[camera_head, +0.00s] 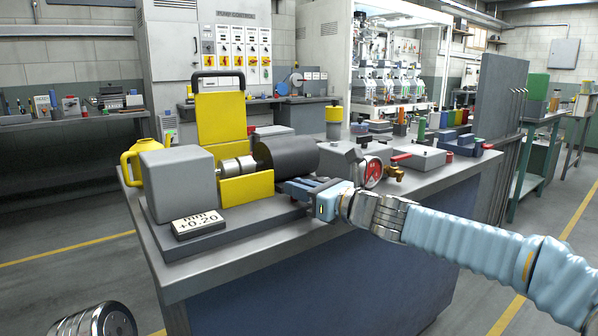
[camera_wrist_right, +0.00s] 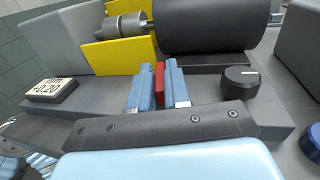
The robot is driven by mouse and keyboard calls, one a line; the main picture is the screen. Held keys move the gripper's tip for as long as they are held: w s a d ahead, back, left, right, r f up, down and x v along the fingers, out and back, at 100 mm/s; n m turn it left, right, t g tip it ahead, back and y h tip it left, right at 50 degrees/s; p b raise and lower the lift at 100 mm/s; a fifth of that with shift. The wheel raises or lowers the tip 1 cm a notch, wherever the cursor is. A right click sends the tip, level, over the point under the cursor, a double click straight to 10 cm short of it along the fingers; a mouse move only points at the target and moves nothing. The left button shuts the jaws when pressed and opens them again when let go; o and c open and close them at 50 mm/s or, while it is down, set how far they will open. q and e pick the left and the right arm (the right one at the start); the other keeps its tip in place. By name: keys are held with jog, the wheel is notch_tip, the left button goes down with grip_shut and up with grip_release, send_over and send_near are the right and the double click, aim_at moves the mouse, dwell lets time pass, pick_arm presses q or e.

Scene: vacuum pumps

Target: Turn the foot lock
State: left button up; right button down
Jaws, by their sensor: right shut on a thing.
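A pump rig stands on a grey base plate (camera_head: 240,226) on the bench, with a dark motor cylinder (camera_head: 287,153), a silver coupling (camera_head: 238,166), yellow guards (camera_head: 246,188) and a grey block (camera_head: 180,184). My right gripper (camera_head: 284,186) reaches in from the right to the front of the motor. In the right wrist view its blue fingers (camera_wrist_right: 161,66) are shut on a small red piece (camera_wrist_right: 160,84), which looks like the foot lock. It sits low beside the motor (camera_wrist_right: 205,25). The red piece is hidden in the head view.
A display reading +0.20 mm (camera_head: 198,224) lies at the plate's front left. A black knob (camera_wrist_right: 240,79) is just right of the fingers in the wrist view. A red-rimmed gauge (camera_head: 370,172) and a brass valve (camera_head: 396,174) stand right of the motor.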

jog(key=n+g+y, duration=0.2)
jog(key=g, duration=0.1)
jog(key=shift+w+d+p, duration=0.15)
jog(key=shift+w+p, duration=0.05)
jog(key=shift+p, duration=0.1)
jog(key=shift+w+n+g+y, duration=0.15)
jog(key=shift+n+g+y, duration=0.65)
jog(key=shift+n+g, duration=0.8)
jog(key=shift+g, duration=0.5)
jog(key=c, duration=1.2)
grip_release()
jog(key=shift+d, duration=0.1)
jog(key=b+v, duration=0.1)
jog(key=v, duration=1.2)
jog(key=shift+d+f, duration=0.1)
jog(key=shift+d, duration=0.25)
